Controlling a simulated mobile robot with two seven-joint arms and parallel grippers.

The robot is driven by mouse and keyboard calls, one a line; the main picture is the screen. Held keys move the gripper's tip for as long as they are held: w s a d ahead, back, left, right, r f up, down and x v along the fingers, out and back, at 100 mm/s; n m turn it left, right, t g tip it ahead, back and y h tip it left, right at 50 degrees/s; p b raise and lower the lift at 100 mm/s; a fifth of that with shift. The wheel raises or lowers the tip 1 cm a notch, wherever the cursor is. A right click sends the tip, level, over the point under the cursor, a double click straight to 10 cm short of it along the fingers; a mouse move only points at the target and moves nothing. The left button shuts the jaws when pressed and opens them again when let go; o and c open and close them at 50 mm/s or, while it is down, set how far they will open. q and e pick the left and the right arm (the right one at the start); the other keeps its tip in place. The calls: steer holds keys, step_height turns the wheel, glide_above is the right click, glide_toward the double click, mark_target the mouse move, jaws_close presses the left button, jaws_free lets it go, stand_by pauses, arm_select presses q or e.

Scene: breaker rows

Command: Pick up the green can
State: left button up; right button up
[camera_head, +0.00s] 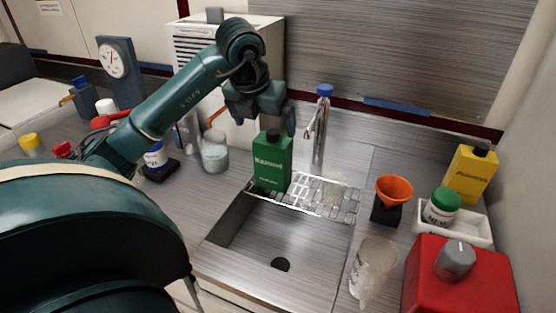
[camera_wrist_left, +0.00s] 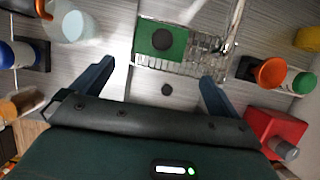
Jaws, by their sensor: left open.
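The green can (camera_head: 272,162), a rectangular bottle-like container with a dark cap, stands upright on the wire rack over the sink. My left gripper (camera_head: 268,118) is above and near the can's top in the head view; its jaws are open and empty. In the left wrist view the can (camera_wrist_left: 162,42) shows from above at the upper middle, beyond the two spread fingers (camera_wrist_left: 157,75). The gap between fingers and can is hard to judge. My right gripper is not in view.
The wire rack (camera_head: 325,199) spans the sink (camera_head: 300,245). A faucet (camera_head: 318,130) stands right behind the can. A glass beaker (camera_head: 214,153) is to its left. An orange funnel (camera_head: 394,188), a red canister (camera_head: 455,285) and a glass jar (camera_head: 372,265) stand at the right.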

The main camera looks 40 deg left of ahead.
mark_target(270, 142)
arm_select(q)
steer(key=x, duration=0.5)
steer(key=shift+f, duration=0.4)
steer(key=p+x, duration=0.1)
steer(key=x, duration=0.4)
steer(key=shift+w+a, duration=0.2)
steer(key=c, duration=1.5)
steer(key=shift+r, duration=0.15)
steer(key=shift+c, duration=0.4)
